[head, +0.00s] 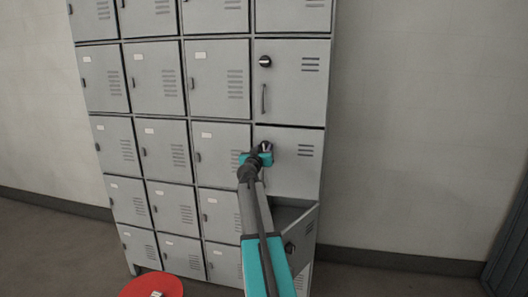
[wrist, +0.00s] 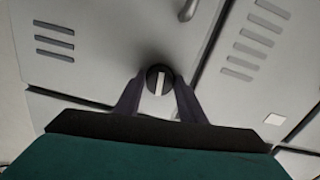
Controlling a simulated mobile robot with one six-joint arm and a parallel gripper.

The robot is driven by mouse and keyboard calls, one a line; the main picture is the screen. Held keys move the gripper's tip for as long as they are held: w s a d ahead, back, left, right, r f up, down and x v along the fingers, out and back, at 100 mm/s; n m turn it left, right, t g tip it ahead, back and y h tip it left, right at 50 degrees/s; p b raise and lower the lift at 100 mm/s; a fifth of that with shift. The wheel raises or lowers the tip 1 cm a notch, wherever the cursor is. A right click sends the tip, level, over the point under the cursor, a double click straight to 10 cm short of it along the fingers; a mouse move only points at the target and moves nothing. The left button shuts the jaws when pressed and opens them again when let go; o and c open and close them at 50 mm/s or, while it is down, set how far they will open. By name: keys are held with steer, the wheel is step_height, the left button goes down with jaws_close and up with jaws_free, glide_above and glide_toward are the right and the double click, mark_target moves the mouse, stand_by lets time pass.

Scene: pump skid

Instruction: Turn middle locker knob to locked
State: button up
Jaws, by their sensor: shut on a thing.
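The middle locker (head: 292,178) in the right column has a closed grey door. Its round black knob (wrist: 158,80) carries a pale pointer bar, nearly upright in the wrist view. My gripper (head: 264,152) reaches up from below to this knob. In the wrist view my gripper (wrist: 157,88) is shut on the knob, one dark finger at each side. The fingers and wrist partly hide the knob in the head view. No lock markings can be read.
An upper locker knob (head: 265,61) has a handle (head: 263,98) below it. The lower right locker door (head: 301,240) stands ajar near my arm. Smaller closed lockers fill the left. A red round object (head: 152,286) is at the bottom left. Bare wall is to the right.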

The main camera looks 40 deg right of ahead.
steer(key=n+b, duration=0.2)
steer(key=n, duration=0.2)
steer(key=shift+w+a+f+b, duration=0.1)
steer(key=shift+b, duration=0.2)
steer(key=n+b, duration=0.1)
steer(key=n, duration=0.2)
steer(key=shift+n, duration=0.4)
steer(key=n, duration=0.4)
steer(key=n+p, duration=0.1)
steer(key=n, duration=0.3)
steer(key=shift+n, duration=0.4)
steer(key=o, duration=1)
steer(key=shift+w, duration=0.1)
steer(key=shift+o, duration=0.2)
